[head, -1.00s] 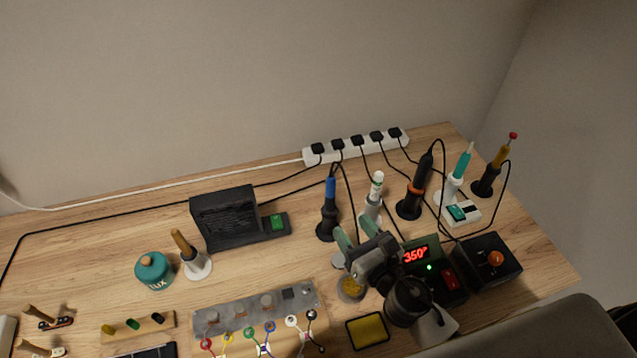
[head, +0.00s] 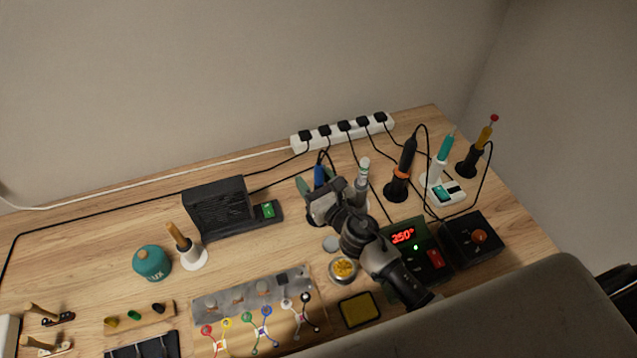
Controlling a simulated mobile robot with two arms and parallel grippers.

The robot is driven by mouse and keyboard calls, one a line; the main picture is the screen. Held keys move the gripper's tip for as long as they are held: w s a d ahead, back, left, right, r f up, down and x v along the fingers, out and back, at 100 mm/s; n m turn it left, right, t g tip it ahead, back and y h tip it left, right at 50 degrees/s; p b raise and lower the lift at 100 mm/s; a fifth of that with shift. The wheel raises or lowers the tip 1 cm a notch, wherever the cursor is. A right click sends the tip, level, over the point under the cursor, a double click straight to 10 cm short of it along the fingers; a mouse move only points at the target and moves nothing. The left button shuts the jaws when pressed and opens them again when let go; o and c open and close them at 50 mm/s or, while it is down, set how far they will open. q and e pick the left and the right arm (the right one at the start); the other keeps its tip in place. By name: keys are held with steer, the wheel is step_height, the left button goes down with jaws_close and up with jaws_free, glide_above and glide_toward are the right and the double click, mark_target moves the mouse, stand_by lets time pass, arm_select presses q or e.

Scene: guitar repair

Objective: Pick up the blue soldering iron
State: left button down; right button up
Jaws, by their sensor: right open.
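My left gripper is not in view.
A white-handled iron (head: 363,172) stands close right of my gripper. An orange-ringed black iron (head: 403,168) and a teal one (head: 444,150) stand further right. A black fan unit (head: 217,208) is to the left. A power strip (head: 342,131) with cables lies behind.

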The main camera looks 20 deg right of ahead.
jaws_close()
steer(key=shift+r, duration=0.1)
step_height(320, 180, up, 10)
steer(key=p, duration=0.6)
steer(key=shift+p, duration=0.3)
